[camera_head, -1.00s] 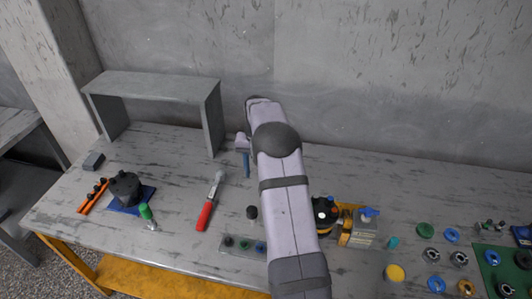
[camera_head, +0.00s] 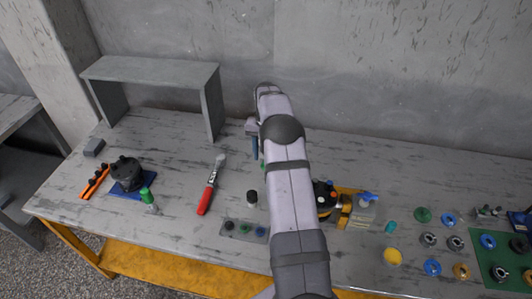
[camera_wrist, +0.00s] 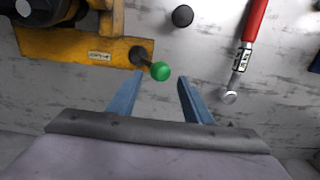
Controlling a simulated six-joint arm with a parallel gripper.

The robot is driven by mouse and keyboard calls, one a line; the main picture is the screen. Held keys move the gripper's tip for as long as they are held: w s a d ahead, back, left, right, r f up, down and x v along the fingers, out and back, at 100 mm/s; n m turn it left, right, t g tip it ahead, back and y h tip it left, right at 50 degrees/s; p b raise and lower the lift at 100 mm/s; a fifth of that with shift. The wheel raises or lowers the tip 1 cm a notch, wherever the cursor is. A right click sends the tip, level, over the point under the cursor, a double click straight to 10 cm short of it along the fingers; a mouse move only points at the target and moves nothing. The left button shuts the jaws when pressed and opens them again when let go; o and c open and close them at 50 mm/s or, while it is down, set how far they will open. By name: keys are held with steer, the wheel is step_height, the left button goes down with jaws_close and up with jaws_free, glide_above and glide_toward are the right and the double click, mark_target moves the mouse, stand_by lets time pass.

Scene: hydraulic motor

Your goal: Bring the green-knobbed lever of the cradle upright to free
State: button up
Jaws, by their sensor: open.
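The green-knobbed lever (camera_wrist: 160,71) shows in the wrist view at the end of the yellow cradle (camera_wrist: 90,46). Its knob is just beyond the gap between my fingertips, nearer the left finger. My gripper (camera_wrist: 160,80) is open, with two blue fingers and nothing between them. In the head view the yellow cradle (camera_head: 346,205) stands right of my arm with a dark motor (camera_head: 325,198) on it; my arm hides part of it. My gripper's blue finger (camera_head: 254,148) shows at the far end of the arm. The lever's exact tilt is hard to tell.
A red-handled wrench (camera_head: 207,196) lies left of my arm; it also shows in the wrist view (camera_wrist: 254,22). A black-topped round part (camera_head: 252,198) and a grey tray (camera_head: 243,231) stand near the arm. Several coloured rings lie at right. A grey shelf (camera_head: 212,100) stands at back left.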

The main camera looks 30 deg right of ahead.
steer(key=shift+f+b, duration=1.8)
steer(key=shift+f, duration=1.5)
steer(key=c, duration=0.5)
steer(key=shift+o, duration=0.2)
steer(key=shift+s+d+r, duration=0.1)
steer(key=shift+r, duration=0.05)
steer(key=shift+c, duration=0.2)
